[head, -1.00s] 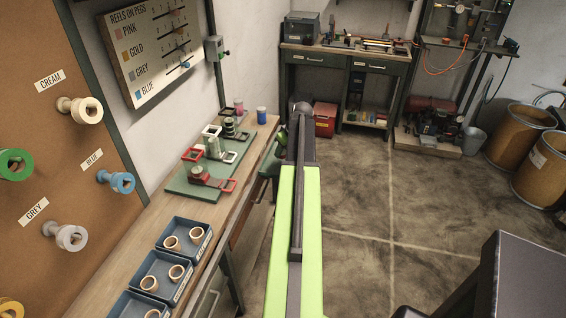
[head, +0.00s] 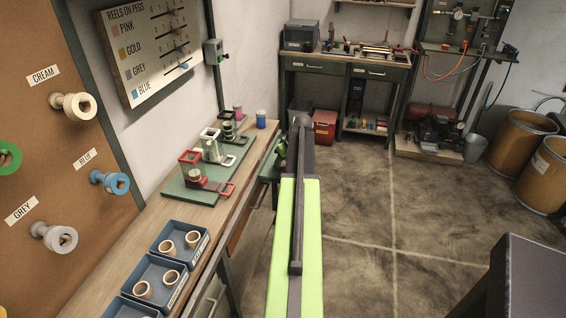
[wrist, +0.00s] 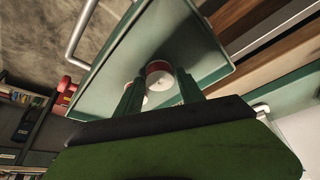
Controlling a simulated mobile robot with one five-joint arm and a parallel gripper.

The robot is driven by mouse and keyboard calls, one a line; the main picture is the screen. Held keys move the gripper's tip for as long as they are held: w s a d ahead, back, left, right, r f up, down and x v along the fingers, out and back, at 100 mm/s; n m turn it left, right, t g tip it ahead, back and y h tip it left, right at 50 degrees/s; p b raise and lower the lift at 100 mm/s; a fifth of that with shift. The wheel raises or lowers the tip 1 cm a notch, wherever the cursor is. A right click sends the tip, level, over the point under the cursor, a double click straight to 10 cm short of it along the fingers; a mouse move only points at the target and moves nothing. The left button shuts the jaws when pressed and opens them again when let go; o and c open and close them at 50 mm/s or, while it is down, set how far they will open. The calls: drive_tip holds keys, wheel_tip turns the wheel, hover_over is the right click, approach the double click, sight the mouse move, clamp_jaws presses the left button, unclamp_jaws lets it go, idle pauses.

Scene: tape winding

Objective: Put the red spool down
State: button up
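In the wrist view, the two dark green fingers of my gripper (wrist: 158,88) stand apart above an open green drawer or tray (wrist: 104,82). A red-rimmed spool with a pale end (wrist: 159,82) shows between the fingertips. I cannot tell whether the fingers touch it or it lies just beyond them. Another pale round thing is partly hidden by the left finger. In the head view, my arm hides most of the gripper and the spool, and part of the green drawer (head: 268,171) shows beside the bench.
The wooden bench (head: 127,246) on the left carries a green board with winding fixtures (head: 197,182) and blue bins with rings (head: 181,242). Reels hang on the left pegboard. A red box (head: 324,127) stands on the floor beyond my arm.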

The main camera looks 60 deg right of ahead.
drive_tip(key=shift+r, duration=0.15)
drive_tip(key=shift+s+r+p, duration=0.1)
drive_tip(key=shift+r+p, duration=0.25)
drive_tip(key=shift+p, duration=0.1)
drive_tip(key=p+v, duration=1)
drive_tip(key=v, duration=0.1)
drive_tip(key=shift+s, duration=0.15)
drive_tip(key=shift+r, duration=0.15)
